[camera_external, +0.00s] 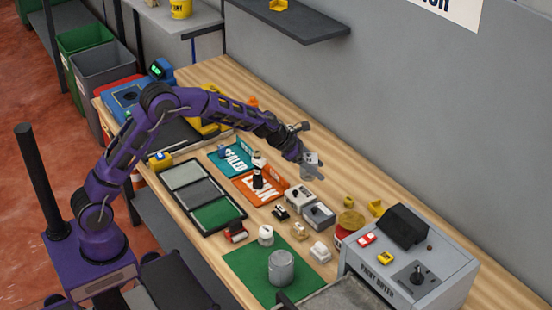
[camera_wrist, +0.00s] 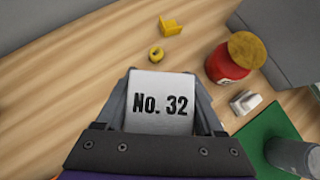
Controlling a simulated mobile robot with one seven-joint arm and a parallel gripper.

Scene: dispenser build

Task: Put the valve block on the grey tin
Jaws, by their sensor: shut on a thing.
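My gripper (camera_external: 310,160) is shut on a pale grey block marked "No. 32" (camera_wrist: 160,103), which appears to be the valve block. The block also shows small under the gripper in the external view (camera_external: 311,171). It is held above the bench, near the wall side. The grey tin (camera_external: 281,268) stands upright on a green mat (camera_external: 245,264) nearer the front, apart from my gripper. In the wrist view the tin (camera_wrist: 292,156) is at the lower right, partly cut off. Nothing is seen on its top.
A red jar with a tan lid (camera_wrist: 235,60) and a white piece (camera_wrist: 246,102) lie between block and tin. Grey boxes (camera_external: 318,215) and small parts crowd the bench beneath. A dark bottle (camera_external: 258,172) stands left. A grey machine (camera_external: 420,265) stands right of the mat.

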